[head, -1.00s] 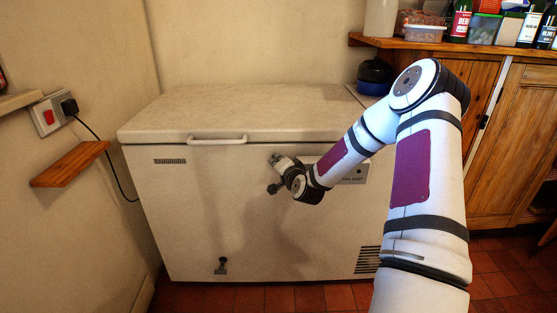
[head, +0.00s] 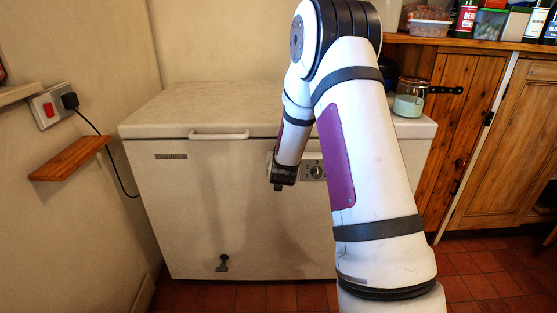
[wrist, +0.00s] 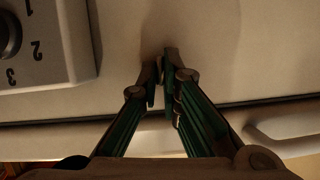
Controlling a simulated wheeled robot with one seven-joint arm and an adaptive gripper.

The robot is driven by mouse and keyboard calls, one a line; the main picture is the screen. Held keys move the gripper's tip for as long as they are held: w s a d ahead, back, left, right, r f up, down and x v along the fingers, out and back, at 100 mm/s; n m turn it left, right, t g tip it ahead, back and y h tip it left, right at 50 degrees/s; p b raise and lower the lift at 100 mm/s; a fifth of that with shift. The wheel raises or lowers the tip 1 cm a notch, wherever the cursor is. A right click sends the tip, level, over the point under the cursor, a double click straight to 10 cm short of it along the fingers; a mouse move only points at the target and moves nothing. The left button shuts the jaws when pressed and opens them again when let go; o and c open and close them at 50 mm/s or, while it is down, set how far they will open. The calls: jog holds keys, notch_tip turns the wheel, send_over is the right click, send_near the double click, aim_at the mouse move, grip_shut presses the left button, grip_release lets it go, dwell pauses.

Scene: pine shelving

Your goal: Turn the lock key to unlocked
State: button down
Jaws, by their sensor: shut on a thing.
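The lock key is on the front of the white chest freezer (head: 240,210), just below the lid edge, between the lid handle and the control panel. The key itself hardly shows; my fingers cover it. My gripper (wrist: 160,75) is close to the freezer front in the wrist view, its fingertips nearly together and shut on the small key. I cannot see which way the key is turned.
The lid handle (head: 218,135) also shows in the wrist view (wrist: 290,127). The control panel with its dial (head: 316,171) is close beside my gripper. A glass jar (head: 409,98) stands on the freezer's right end. A wooden wall shelf (head: 70,159) is at the left.

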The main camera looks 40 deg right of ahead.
jog(key=shift+a+f+n, duration=0.1)
jog(key=shift+n, duration=0.3)
dwell(0.3)
jog(key=c, duration=1.8)
grip_release()
jog(key=v, duration=1.2)
jog(key=shift+w+a, duration=0.15)
